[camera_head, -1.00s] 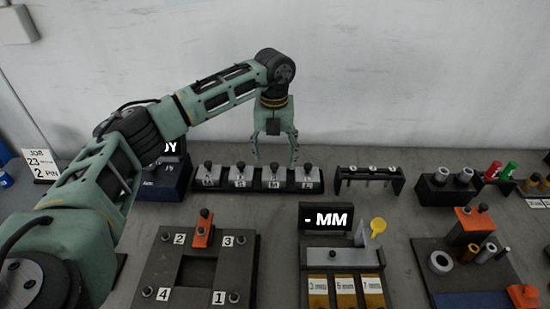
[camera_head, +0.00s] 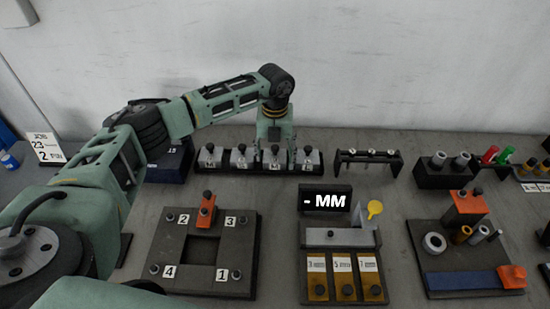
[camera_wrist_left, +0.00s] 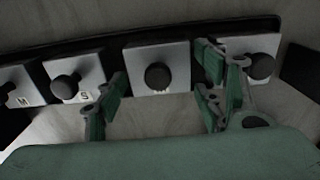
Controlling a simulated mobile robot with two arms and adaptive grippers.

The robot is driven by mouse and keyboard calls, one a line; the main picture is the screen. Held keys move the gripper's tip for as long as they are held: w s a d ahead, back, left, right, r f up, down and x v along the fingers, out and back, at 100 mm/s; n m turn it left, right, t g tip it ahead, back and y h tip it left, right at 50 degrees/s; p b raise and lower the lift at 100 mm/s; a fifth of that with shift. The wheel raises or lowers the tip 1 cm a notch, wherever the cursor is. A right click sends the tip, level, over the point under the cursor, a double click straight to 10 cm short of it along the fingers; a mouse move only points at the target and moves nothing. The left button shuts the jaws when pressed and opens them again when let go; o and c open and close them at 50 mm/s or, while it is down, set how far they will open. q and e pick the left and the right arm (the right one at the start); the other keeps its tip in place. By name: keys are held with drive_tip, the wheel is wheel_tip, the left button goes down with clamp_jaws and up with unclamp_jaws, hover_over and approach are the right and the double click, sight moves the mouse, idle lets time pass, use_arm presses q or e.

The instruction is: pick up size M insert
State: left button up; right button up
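A dark rack (camera_head: 228,172) at the back holds a row of several pale square inserts with black knobs. The leftmost insert (camera_head: 210,157) seems to be labelled M in the head view; in the left wrist view an M shows on the leftmost insert (camera_wrist_left: 17,86). The insert beside it (camera_wrist_left: 74,77) reads S. My left gripper (camera_head: 275,155) is open with its fingers apart at the third insert from the left. In the left wrist view that insert's knob (camera_wrist_left: 158,76) is between the fingers, and its label is not readable. My right gripper is not in view.
A dark fixture plate (camera_head: 245,262) numbered at its corners, a "- MM" display (camera_head: 325,198) and a tray of labelled gauges (camera_head: 308,262) stand in front. A small peg rack (camera_head: 366,155) is right of the insert rack. The wall is close behind.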

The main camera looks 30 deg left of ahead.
use_arm(q)
drive_tip(key=c, duration=1.3)
drive_tip(key=shift+w, duration=0.1)
drive_tip(key=shift+c, duration=0.6)
drive_tip(key=shift+r, duration=0.1)
